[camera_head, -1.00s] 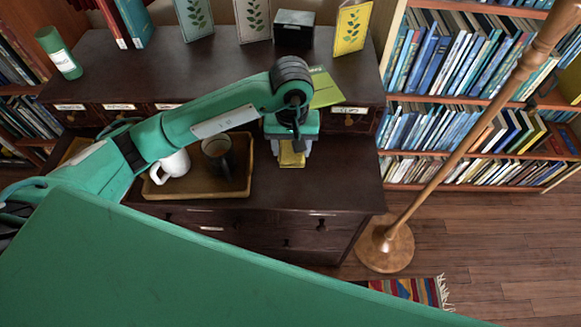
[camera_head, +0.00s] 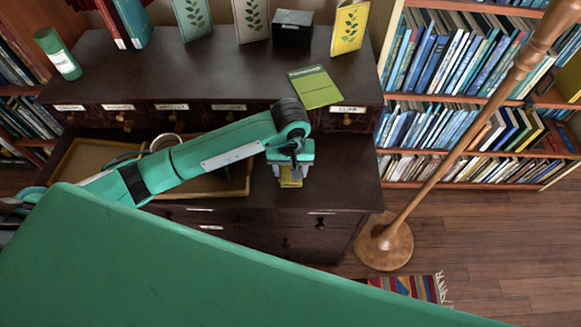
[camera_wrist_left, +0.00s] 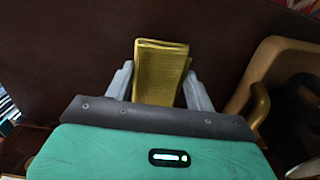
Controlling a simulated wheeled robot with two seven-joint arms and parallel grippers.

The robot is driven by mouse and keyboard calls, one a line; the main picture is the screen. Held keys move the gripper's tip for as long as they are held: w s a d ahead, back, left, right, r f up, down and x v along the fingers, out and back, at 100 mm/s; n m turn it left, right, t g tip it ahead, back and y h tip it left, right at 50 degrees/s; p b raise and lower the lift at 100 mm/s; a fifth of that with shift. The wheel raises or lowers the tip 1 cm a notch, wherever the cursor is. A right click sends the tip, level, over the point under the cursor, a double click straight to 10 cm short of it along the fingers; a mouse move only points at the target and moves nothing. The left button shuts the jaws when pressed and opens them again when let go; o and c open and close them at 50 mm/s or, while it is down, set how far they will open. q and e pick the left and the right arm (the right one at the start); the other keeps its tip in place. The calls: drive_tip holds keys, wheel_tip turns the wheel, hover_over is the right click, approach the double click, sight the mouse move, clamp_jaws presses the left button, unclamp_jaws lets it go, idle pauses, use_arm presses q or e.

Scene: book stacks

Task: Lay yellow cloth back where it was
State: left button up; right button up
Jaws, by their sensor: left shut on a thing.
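The yellow cloth (camera_wrist_left: 161,70) is a folded, woven-looking rectangle between the two fingers of my left gripper (camera_wrist_left: 160,88). In the head view the left gripper (camera_head: 291,178) is over the front right part of the dark cabinet's lower top. A small part of the cloth (camera_head: 291,183) shows below it there. The gripper is shut on the cloth. I cannot tell whether the cloth touches the cabinet top. My right gripper is not in view.
A tray (camera_head: 215,192) stands left of the gripper, partly hidden by my arm. A green booklet (camera_head: 315,88) lies on the upper ledge behind. The dark cabinet top (camera_head: 345,165) is bare to the right. A wooden lamp stand (camera_head: 385,247) is at the right.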

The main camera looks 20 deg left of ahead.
use_arm(q)
drive_tip(key=shift+f, duration=0.15)
drive_tip(key=o, duration=1)
drive_tip(key=shift+c, duration=0.2)
wheel_tip(320, 180, up, 12)
drive_tip(key=b, duration=0.1)
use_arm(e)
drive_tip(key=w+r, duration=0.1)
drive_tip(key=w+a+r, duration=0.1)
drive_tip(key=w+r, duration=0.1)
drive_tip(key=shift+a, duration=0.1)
